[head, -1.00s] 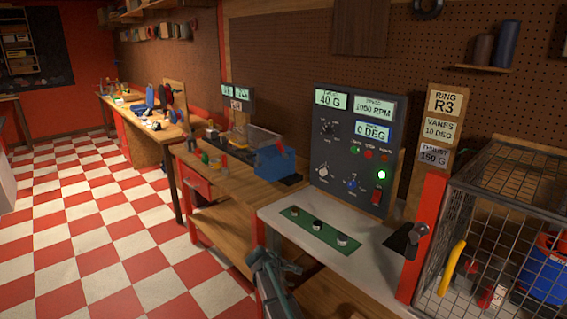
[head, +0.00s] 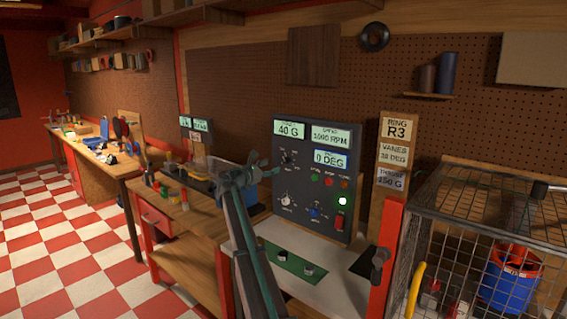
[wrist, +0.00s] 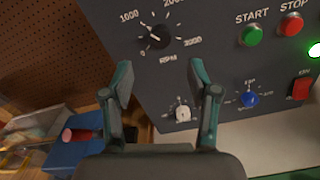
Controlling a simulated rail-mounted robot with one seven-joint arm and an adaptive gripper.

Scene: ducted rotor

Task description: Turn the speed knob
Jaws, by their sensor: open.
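The speed knob (wrist: 156,38) is a black round knob with a white pointer line, on a dark panel (head: 262,205) with an RPM scale marked 1000, 2000 and 3000. Its pointer is toward the 1000 side. In the head view the knob (head: 287,157) shows at the panel's upper left. My gripper (wrist: 160,68) is open and empty, its fingertips just below the knob in the wrist view and apart from it. In the head view my gripper (head: 264,165) is left of the panel, pointing toward it. The speed display (head: 331,136) reads about 1000 RPM.
A white knob (wrist: 182,113) sits below, between my fingers in the picture. A blue knob (wrist: 249,98), a red switch (wrist: 301,88), and START (wrist: 253,36) and STOP (wrist: 291,24) buttons are right. A wire cage (head: 480,200) stands right of the bench.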

